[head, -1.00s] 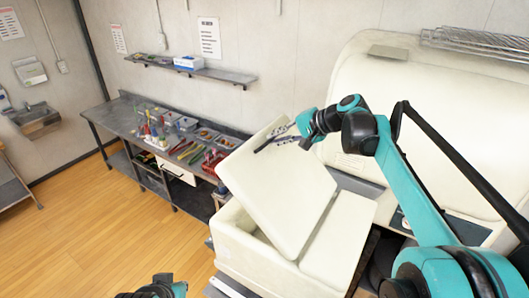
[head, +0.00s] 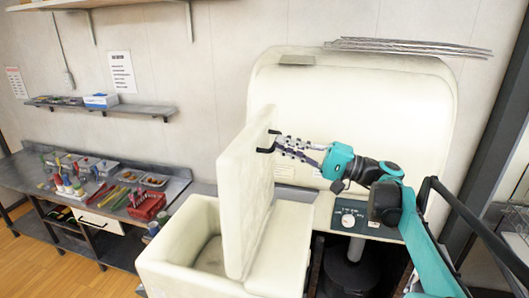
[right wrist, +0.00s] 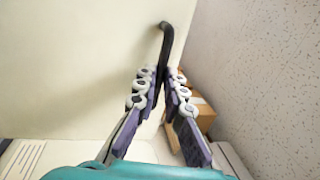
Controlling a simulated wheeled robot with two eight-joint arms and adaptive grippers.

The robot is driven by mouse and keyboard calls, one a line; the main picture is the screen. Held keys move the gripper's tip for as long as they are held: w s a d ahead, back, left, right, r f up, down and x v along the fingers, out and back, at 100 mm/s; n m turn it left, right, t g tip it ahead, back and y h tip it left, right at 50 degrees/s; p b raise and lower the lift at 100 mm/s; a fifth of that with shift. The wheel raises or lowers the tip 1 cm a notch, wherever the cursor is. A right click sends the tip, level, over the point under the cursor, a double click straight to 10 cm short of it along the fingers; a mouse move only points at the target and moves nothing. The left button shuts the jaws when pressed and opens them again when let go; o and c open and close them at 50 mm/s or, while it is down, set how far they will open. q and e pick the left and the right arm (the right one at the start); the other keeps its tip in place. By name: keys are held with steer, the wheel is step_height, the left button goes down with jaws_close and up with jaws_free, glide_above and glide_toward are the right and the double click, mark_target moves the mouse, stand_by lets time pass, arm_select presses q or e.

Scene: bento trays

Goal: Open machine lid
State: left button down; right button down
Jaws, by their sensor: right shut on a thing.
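The cream machine (head: 180,245) stands at the lower middle of the head view with its box open on the left side. Its thick cream lid (head: 236,200) is raised to nearly upright, and a dark opening shows inside the box. My right gripper (head: 284,146) is shut on the lid's black handle (head: 268,138) near the lid's top edge. In the right wrist view, the fingers (right wrist: 160,85) close around the lower part of the handle (right wrist: 166,40), beside the lid's pale face (right wrist: 75,65). My left gripper is not in view.
A large cream hood (head: 400,110) with a dial panel (head: 350,222) stands behind and to the right. A grey counter (head: 25,175) with trays and a red basket (head: 147,204) runs along the left wall. A wall shelf (head: 125,107) hangs above it.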

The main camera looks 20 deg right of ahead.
steer(key=shift+s+d+f+t+y+b, duration=0.15)
steer(key=shift+s+d+f+y+b, duration=0.1)
steer(key=shift+s+d, duration=0.2)
steer(key=shift+s+d+f+t+y+b, duration=0.1)
steer(key=shift+s+d+t+y+b, duration=0.15)
steer(key=shift+d, duration=0.25)
steer(key=c, duration=1.6)
jaws_free()
steer(key=shift+a, duration=0.1)
steer(key=v, duration=1.2)
steer(key=shift+r, duration=0.2)
